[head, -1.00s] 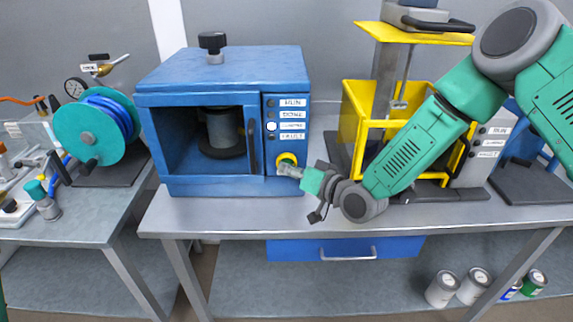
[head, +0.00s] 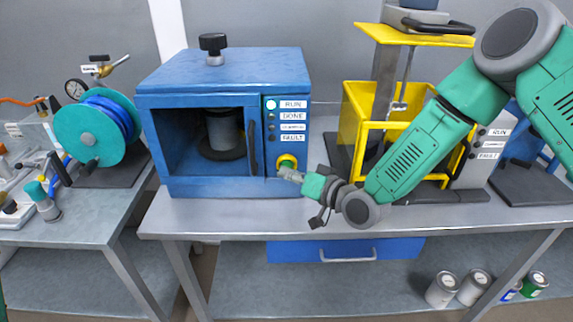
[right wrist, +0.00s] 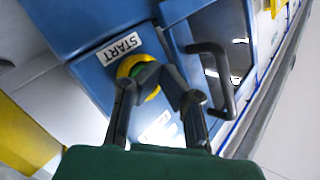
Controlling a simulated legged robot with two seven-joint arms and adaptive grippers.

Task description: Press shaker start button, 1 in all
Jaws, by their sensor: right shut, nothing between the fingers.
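The blue shaker (head: 220,66) stands on the table with its chamber open to view at the front and a can (head: 222,130) inside. The start button (head: 287,161), green in a yellow ring, is low on its right panel. The START label (right wrist: 120,48) and the yellow ring (right wrist: 133,64) show in the right wrist view. My right gripper (head: 284,174) is shut and empty, its fingertips at the button and partly covering it. I cannot tell whether they touch it. The top lamp (head: 271,104) beside RUN is lit. My left gripper is out of view.
A black door handle (right wrist: 215,75) is close beside my right fingers. A yellow-framed machine (head: 355,105) stands right of the shaker, behind my right arm. A teal hose reel (head: 88,135) is on the left table. The tabletop before the shaker is clear.

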